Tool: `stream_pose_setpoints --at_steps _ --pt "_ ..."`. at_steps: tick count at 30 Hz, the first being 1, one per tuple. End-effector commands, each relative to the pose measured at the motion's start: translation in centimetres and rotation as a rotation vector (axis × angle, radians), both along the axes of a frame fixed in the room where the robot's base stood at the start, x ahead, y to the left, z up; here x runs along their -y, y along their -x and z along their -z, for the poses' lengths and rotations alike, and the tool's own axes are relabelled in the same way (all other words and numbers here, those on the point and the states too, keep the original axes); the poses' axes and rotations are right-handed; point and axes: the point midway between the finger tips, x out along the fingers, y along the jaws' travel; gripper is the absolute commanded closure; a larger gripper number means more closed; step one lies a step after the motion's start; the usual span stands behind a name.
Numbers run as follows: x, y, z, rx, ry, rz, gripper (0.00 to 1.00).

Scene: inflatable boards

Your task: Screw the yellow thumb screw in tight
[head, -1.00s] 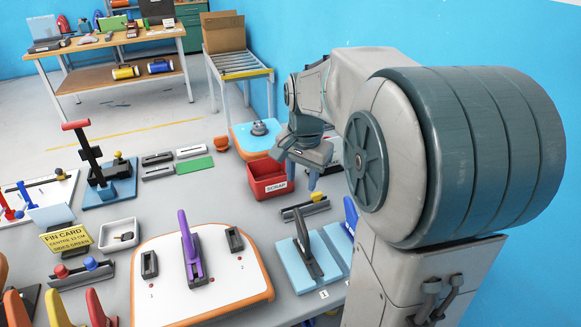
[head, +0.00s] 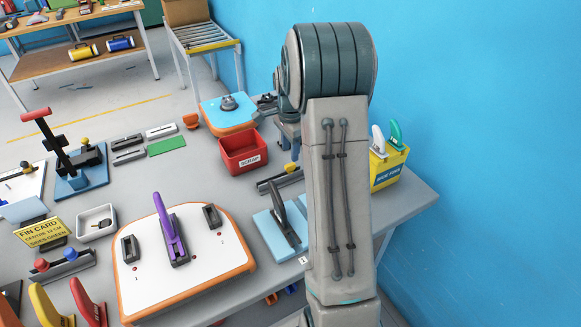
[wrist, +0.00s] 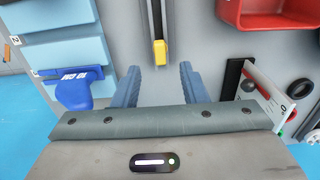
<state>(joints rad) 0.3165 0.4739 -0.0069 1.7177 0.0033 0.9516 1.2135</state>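The yellow thumb screw (head: 291,167) sits at the far end of a dark slotted rail (head: 270,184) on the grey table, beside my arm. In the wrist view the yellow thumb screw (wrist: 160,52) shows at the near end of the rail (wrist: 157,18), just beyond and between my fingertips. My gripper (wrist: 158,72) is open, with its two blue fingers apart and nothing between them. The fingers do not appear to touch the screw. In the head view my arm hides most of the gripper. How far the screw is in cannot be told.
A red scrap bin (head: 241,166) stands behind the rail; it also shows in the wrist view (wrist: 279,22). Light blue pads (head: 267,229) with an upright dark fin lie in front. A blue fin (wrist: 74,92) is left of my fingers. A yellow box (head: 391,170) stands to the right.

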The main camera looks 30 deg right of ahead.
Motion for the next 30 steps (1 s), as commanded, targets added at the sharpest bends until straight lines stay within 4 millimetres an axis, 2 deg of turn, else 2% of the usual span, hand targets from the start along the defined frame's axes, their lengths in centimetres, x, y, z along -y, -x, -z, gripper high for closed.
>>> stream_pose_setpoints --at_steps 5,15,23,26,27,30 --pt "0.0 0.0 1.1 0.000 0.000 0.000 0.61" --pt "0.0 0.0 5.6 -0.001 0.000 -0.001 0.61" --pt "-0.1 0.0 5.9 0.002 0.001 -0.002 0.61" --pt "-0.1 0.0 5.9 0.002 0.001 -0.002 0.86" --pt "-0.1 0.0 5.9 0.002 0.001 -0.002 0.97" --pt "-0.1 0.0 5.9 0.002 0.001 -0.002 1.00"
